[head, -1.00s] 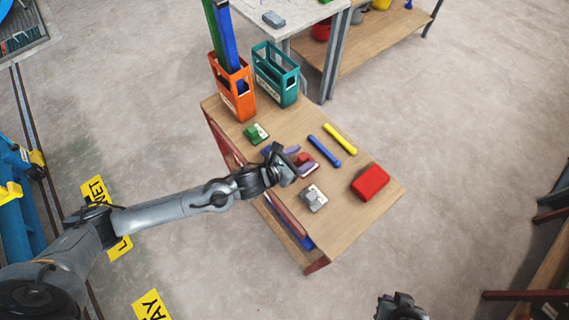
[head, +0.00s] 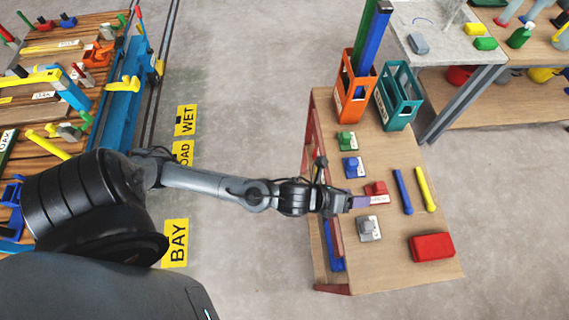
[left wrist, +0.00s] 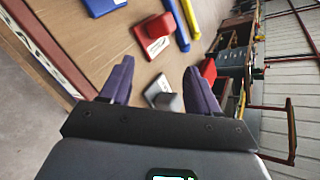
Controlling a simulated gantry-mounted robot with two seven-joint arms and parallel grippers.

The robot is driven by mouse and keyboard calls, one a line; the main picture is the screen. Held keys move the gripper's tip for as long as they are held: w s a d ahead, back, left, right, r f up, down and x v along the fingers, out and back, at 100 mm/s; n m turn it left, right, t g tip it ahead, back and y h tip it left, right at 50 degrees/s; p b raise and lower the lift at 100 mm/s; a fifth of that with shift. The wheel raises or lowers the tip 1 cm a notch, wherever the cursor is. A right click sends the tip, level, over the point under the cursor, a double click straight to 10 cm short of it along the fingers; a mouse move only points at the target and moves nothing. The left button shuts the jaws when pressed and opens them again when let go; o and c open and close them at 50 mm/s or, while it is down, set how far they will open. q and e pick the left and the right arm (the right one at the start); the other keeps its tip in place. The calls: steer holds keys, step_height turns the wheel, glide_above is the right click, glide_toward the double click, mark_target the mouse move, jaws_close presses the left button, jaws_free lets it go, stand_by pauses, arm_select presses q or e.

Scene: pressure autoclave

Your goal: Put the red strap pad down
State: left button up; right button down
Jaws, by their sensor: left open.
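The red strap pad (head: 376,188), a red block on a white-labelled base, sits on the wooden table top (head: 400,275) between the blue and grey pads. My left gripper (head: 362,202) reaches over the table from the left, its purple fingers close beside the pad. In the left wrist view, the left gripper (left wrist: 160,82) is open, its fingers wide apart with nothing gripped. The red strap pad (left wrist: 153,33) lies ahead of the fingertips there, apart from them. My right gripper is not in view.
A green pad (head: 346,140), blue pad (head: 352,166) and grey pad (head: 368,229) line the table's left side. Blue (head: 403,191) and yellow bars (head: 426,190) and a red box (head: 431,247) lie to the right. Orange (head: 355,98) and teal crates (head: 399,96) stand at the back.

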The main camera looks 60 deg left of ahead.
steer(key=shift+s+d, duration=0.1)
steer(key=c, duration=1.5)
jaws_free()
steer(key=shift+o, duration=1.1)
arm_select(q)
steer(key=s+a+f+n+g+y, duration=0.1)
steer(key=s+a+n+g, duration=0.2)
steer(key=s+n, duration=0.5)
steer(key=s+a+f+n+g+y, duration=0.2)
steer(key=s+n, duration=0.6)
steer(key=n, duration=1.1)
steer(key=a+g, duration=0.2)
steer(key=a, duration=0.1)
steer(key=shift+s+f+n+g+y, duration=0.25)
steer(key=shift+s+n+g+y, duration=0.05)
steer(key=shift+s, duration=0.1)
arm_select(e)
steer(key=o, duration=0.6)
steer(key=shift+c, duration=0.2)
